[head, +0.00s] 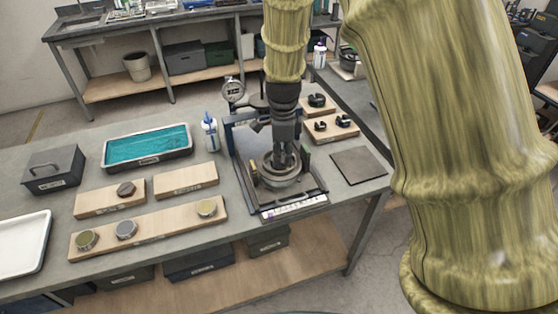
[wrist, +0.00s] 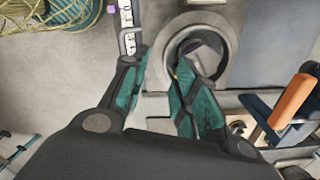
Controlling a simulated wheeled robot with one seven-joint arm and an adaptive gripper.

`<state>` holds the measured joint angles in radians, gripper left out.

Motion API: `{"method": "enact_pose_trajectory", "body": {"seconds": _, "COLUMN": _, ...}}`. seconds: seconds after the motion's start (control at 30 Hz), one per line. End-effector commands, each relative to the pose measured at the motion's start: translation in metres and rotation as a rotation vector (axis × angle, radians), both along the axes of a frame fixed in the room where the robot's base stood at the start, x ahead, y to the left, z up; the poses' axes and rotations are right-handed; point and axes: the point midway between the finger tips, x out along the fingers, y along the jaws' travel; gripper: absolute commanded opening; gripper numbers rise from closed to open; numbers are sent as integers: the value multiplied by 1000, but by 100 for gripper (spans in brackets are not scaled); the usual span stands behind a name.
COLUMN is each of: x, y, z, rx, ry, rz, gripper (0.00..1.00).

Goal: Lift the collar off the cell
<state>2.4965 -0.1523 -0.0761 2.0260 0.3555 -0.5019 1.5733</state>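A round grey metal ring, which I take as the collar on the cell, (head: 275,183) sits in the dark metal frame on the bench. In the wrist view the ring (wrist: 228,45) surrounds a dark opening with a small grey and purple piece inside. My gripper (head: 284,163) points down over the ring. In the wrist view my gripper (wrist: 160,65) has its teal-padded fingers apart, one near the ring's left outer edge, the other over its opening. I cannot tell whether either finger touches the ring. The fingers partly hide its near side.
The frame (head: 238,165) has upright posts close around my gripper, with a dial gauge (head: 233,91) behind. A white and blue bottle (head: 210,133) stands left. A teal-lined tray (head: 147,147), wooden boards (head: 185,180) and a grey box (head: 53,170) lie further left. An orange-handled part (wrist: 292,101) is at right in the wrist view.

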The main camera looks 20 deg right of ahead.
Motion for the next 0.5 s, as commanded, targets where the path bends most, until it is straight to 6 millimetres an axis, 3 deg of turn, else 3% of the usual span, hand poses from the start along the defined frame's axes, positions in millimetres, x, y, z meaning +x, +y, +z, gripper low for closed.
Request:
{"method": "enact_pose_trajectory", "body": {"seconds": 0.2, "x": 0, "y": -1, "z": -20, "rx": 0, "ry": -1, "rz": 1, "gripper": 29}}
{"method": "enact_pose_trajectory", "body": {"seconds": 0.5, "x": 1, "y": 1, "z": -31, "rx": 0, "ry": -1, "rz": 1, "gripper": 29}}
